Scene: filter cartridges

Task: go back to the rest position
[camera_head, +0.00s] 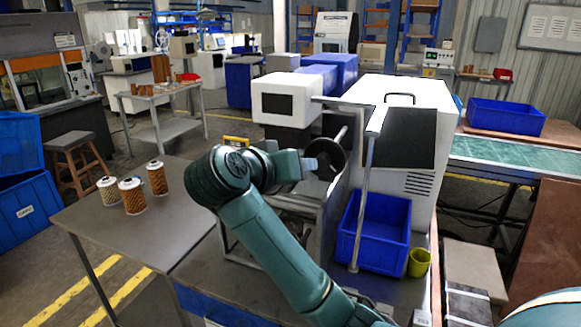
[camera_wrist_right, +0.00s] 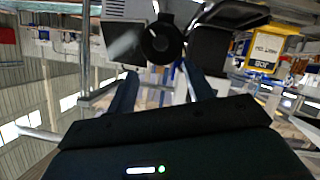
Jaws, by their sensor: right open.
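My right arm reaches across the head view. Its gripper (camera_head: 311,165) is close to a dark round disc (camera_head: 337,155) on a rod at the front of the white machine (camera_head: 405,97). In the right wrist view the two fingers of my right gripper (camera_wrist_right: 160,88) stand apart with nothing between them. The disc (camera_wrist_right: 162,42) shows just beyond the fingertips; I cannot tell whether they touch it. My left gripper is out of view.
A blue bin (camera_head: 376,240) and a yellow-green cup (camera_head: 419,262) stand at the machine's front. A metal post (camera_head: 364,200) rises beside my right forearm. The grey table's middle is clear.

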